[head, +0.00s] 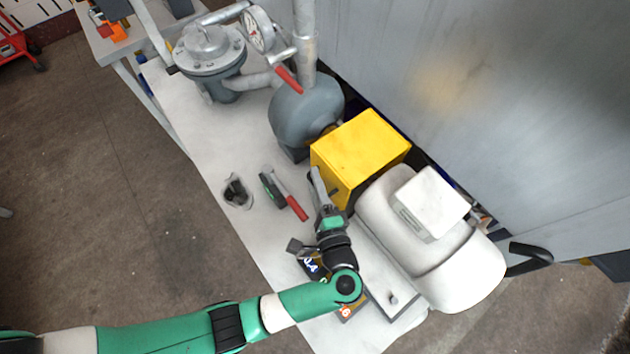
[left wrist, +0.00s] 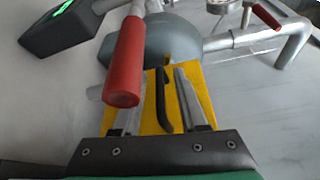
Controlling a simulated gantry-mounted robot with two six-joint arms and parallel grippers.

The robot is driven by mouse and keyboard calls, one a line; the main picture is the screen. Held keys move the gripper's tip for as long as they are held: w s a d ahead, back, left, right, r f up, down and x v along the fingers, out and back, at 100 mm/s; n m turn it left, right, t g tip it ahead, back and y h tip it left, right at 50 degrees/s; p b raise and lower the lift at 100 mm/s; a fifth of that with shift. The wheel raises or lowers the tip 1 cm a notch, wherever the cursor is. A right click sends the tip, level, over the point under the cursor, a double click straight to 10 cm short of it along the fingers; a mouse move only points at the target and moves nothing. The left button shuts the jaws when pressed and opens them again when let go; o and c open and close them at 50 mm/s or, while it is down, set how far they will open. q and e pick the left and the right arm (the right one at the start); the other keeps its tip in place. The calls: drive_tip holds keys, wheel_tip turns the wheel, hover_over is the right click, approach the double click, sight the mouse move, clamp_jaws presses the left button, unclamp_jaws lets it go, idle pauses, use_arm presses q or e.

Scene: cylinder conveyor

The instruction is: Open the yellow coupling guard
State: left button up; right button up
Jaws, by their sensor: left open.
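The yellow coupling guard (head: 362,148) is a box between the grey pump and the white motor. It looks shut over the coupling. In the left wrist view the guard (left wrist: 205,100) shows a dark bar handle (left wrist: 161,98) on its face. My left gripper (head: 318,180) is at the guard's near side face. Its jaws are open, with the dark handle between the two fingers in the left wrist view. I cannot tell whether a finger touches the handle. A red grip partly hides one finger there. My right gripper is not in view.
A tool with a red grip (head: 297,208) and dark head lies left of my gripper. The grey pump (head: 306,108) is behind, the white motor (head: 440,235) at right. A large grey panel (head: 480,90) stands behind. Bare bench (head: 215,150) lies at left.

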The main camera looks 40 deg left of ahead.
use_arm(q)
drive_tip(key=shift+c, duration=0.3)
clamp_jaws()
drive_tip(key=shift+f, duration=0.15)
idle(0.9)
